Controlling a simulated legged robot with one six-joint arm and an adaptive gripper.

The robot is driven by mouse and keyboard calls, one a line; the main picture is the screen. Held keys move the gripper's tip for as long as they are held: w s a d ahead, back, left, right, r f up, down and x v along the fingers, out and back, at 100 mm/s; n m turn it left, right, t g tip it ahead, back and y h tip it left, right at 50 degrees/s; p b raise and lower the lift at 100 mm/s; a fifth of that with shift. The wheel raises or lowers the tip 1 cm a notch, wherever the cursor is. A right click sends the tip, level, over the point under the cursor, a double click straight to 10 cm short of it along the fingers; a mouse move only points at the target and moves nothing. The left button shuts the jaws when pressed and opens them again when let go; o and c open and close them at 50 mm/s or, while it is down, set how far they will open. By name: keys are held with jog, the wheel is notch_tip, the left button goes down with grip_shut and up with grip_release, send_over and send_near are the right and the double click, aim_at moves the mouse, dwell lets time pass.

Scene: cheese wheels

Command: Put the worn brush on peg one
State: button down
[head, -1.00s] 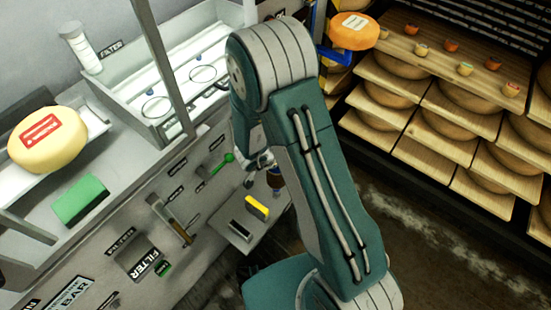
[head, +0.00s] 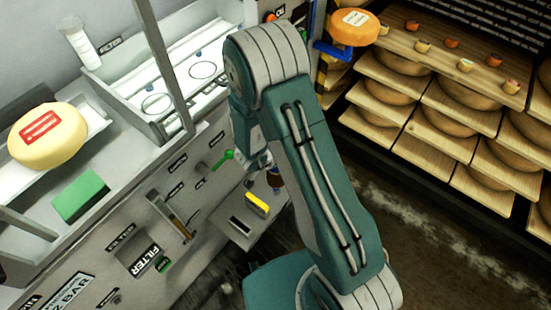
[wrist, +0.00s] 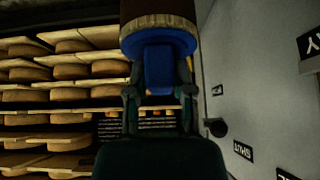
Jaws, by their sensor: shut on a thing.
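My gripper (wrist: 160,92) is shut on a brush in the wrist view. The brush has a blue grip and round blue collar (wrist: 158,52), with brown bristles (wrist: 158,18) at the top of the picture. I cannot tell from the bristles how worn it is. In the head view my gripper (head: 262,168) is partly hidden behind my arm, beside the grey panel. A small part of the brush (head: 275,179) shows at its right. No peg can be made out as peg one. A dark round knob (wrist: 215,127) sticks out of the grey wall in the wrist view.
A low shelf (head: 228,228) with a yellow block (head: 257,203) lies just below my gripper. A green handle (head: 222,158) juts from the panel. Cheese racks (head: 440,125) stand at the right, with an orange wheel (head: 354,27) on a blue holder. Floor between is clear.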

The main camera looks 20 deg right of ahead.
jog(key=shift+f, duration=1.55)
jog(key=shift+c, duration=2)
grip_release()
jog(key=v, duration=1.2)
